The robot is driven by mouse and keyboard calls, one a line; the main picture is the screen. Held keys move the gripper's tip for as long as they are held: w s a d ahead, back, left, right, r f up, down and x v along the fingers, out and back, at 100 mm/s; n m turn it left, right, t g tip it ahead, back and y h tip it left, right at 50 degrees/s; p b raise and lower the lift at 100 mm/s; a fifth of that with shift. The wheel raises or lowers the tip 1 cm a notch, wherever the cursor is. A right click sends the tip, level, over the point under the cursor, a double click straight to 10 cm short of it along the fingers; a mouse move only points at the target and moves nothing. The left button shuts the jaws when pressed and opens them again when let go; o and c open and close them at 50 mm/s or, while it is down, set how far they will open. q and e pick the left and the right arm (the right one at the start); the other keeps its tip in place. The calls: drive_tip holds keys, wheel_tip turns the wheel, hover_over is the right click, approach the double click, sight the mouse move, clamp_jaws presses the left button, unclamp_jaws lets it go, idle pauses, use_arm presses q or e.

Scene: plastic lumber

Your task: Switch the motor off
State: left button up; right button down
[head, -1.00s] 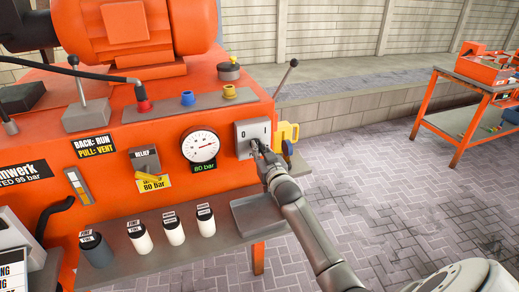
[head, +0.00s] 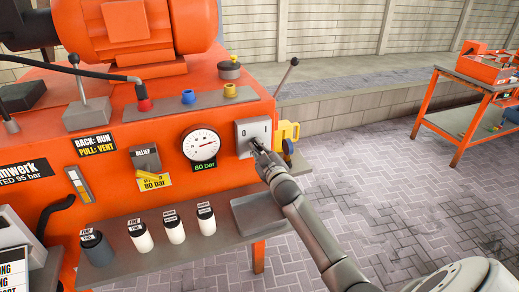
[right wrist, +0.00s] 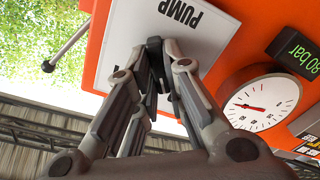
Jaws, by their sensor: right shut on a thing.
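The orange motor (head: 135,25) sits on top of the orange machine. A grey switch plate (head: 253,128) with a "0" mark is on the machine's front, right of the gauge. In the right wrist view the plate (right wrist: 160,22) reads "PUMP" upside down. My right gripper (head: 254,146) is at the lower part of this plate. In the right wrist view its fingers (right wrist: 157,72) are closed together on a dark switch knob, which they mostly hide. The knob's exact angle cannot be told. My left gripper is not in view.
A round pressure gauge (head: 201,146) with an "80 bar" label is left of the plate. A yellow valve part (head: 286,132) is close on the right. A lever (head: 287,74) stands above. A shelf holds several canisters. An orange cart (head: 470,105) stands far right.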

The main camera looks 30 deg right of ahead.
idle(0.3)
drive_tip(key=c, duration=1.5)
unclamp_jaws()
drive_tip(key=shift+s, duration=0.1)
drive_tip(key=v, duration=1.1)
drive_tip(key=shift+s, duration=0.4)
drive_tip(key=shift+a+f, duration=0.1)
drive_tip(key=shift+f, duration=0.05)
